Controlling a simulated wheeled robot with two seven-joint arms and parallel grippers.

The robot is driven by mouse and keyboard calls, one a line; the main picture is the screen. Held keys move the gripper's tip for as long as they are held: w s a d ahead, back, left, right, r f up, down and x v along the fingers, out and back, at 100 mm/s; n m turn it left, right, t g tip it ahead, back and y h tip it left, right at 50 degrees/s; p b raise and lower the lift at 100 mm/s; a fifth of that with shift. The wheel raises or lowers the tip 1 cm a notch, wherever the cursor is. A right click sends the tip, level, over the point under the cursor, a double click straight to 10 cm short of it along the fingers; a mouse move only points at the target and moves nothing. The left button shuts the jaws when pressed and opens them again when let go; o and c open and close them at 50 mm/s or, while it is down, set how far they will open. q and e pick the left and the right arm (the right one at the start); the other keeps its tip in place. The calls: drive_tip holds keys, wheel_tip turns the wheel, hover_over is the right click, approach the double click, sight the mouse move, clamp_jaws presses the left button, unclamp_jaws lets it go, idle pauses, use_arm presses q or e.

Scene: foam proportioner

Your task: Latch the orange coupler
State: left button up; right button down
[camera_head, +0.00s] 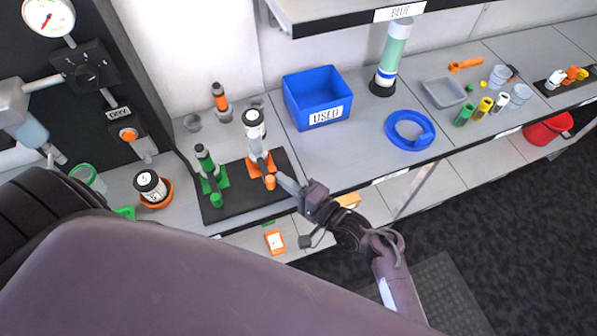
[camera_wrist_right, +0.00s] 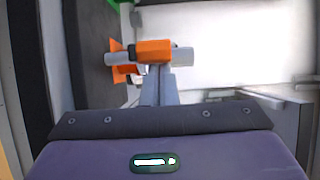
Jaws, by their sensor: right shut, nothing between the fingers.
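The orange coupler (camera_head: 262,168) stands at the right of a black mat on the bench, with a grey body and a white-and-black top above it. An orange cylinder at its front, with grey ends, shows across the upper middle of the right wrist view (camera_wrist_right: 153,51). My right gripper (camera_head: 281,180) is shut and empty, its tips at the coupler's front right side. In the right wrist view the shut fingers (camera_wrist_right: 159,80) point at the orange cylinder; I cannot tell whether they touch it. My left gripper is not in view.
A green coupler (camera_head: 210,175) stands left on the black mat (camera_head: 236,206). A blue bin (camera_head: 316,95) marked USED stands behind to the right, beside a green-and-white cylinder (camera_head: 391,60). A blue ring (camera_head: 409,130) lies further right.

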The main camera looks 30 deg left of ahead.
drive_tip(key=shift+s+a, duration=0.1)
drive_tip(key=shift+s, duration=0.25)
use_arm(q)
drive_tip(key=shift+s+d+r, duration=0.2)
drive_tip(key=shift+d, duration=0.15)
use_arm(e)
drive_tip(key=shift+s, duration=0.15)
